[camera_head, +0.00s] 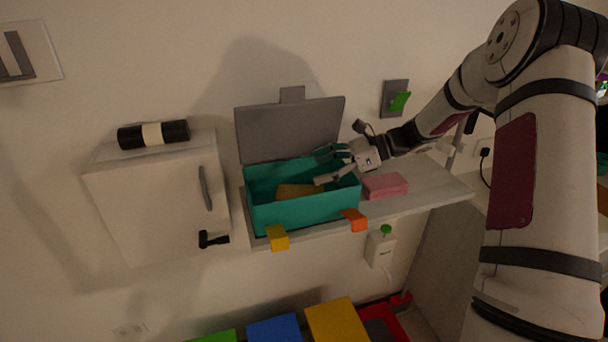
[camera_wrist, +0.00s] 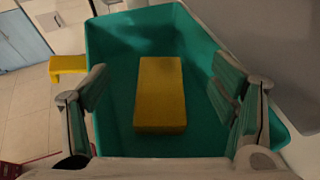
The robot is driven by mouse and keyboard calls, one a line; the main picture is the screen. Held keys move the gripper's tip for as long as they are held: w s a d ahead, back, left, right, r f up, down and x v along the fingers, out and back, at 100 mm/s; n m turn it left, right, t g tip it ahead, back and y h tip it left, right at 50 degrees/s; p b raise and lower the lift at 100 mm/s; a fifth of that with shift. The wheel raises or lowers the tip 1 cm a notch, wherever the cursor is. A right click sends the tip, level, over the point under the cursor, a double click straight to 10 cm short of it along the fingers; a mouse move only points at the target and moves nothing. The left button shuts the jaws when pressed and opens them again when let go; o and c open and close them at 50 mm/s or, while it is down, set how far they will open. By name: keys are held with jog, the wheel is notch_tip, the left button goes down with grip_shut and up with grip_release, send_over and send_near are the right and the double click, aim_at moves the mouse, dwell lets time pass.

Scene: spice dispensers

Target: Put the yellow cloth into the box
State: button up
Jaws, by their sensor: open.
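The yellow cloth (camera_wrist: 160,95) is a flat yellow block lying on the floor of the teal box; it also shows in the head view (camera_head: 297,191). The teal box (camera_head: 305,214) stands on a shelf with its grey lid (camera_head: 290,130) raised behind it; its wall also shows in the wrist view (camera_wrist: 97,38). My gripper (camera_head: 322,168) is at the right part of the box, above the cloth. In the wrist view my gripper's two fingers (camera_wrist: 165,100) are spread wide on either side of the cloth, with nothing between them touching it.
A pink block (camera_head: 385,186) lies on the shelf (camera_head: 430,192) right of the box. Yellow (camera_head: 278,238) and orange (camera_head: 355,220) clips sit on the shelf's front edge. A white cabinet (camera_head: 150,205) with a dark roll (camera_head: 153,134) on top stands left. Coloured bins (camera_head: 335,322) are below.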

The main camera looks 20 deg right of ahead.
jog(key=v, duration=0.6)
jog(key=s+a+r+n+g+h, duration=0.3)
jog(key=s+a+r+n+h, duration=0.35)
jog(key=s+a+n, duration=0.55)
jog(key=s+r+n+t+h, duration=0.2)
jog(key=s+n, duration=0.3)
jog(key=s, duration=0.4)
jog(key=s+d+r+n+t+h, duration=0.1)
jog(key=s+n+h, duration=0.3)
jog(key=s, duration=0.5)
jog(key=shift+s+d+r+n+t+b, duration=0.3)
jog(key=shift+r+n+t, duration=0.1)
jog(key=shift+n, duration=0.1)
